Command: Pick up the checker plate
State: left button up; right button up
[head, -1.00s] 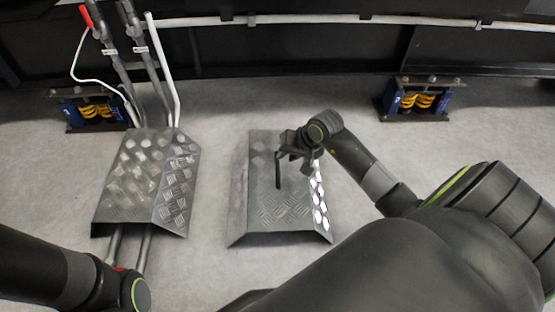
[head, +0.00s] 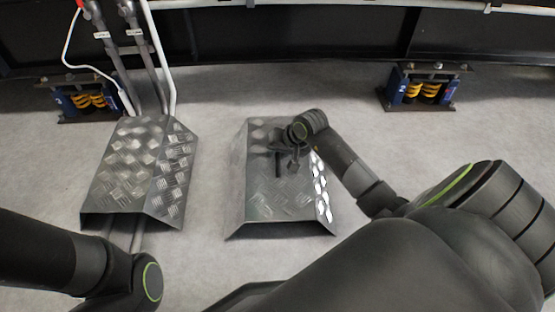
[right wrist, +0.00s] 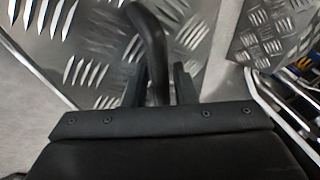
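A grey folded checker plate (head: 255,200) with sloping sides lies on the floor in the middle of the head view. My right gripper (head: 285,160) is low over its upper part. In the right wrist view, a black curved bar, seemingly a handle (right wrist: 152,40), rises from the checker plate (right wrist: 75,45) and stands between the two fingers of my right gripper (right wrist: 160,88). The fingers look apart, with a small gap beside the bar; whether one touches it I cannot tell. My left arm shows at the lower left, but its gripper is out of view.
A second folded checker plate (head: 130,165) lies at left over grey pipes (head: 140,70). Yellow spring mounts stand behind at left (head: 88,100) and right (head: 425,88), before a dark frame. Grey floor is clear between the plates and to the right.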

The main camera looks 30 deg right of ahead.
grip_shut()
dwell(1.4)
jog(key=shift+r, duration=0.15)
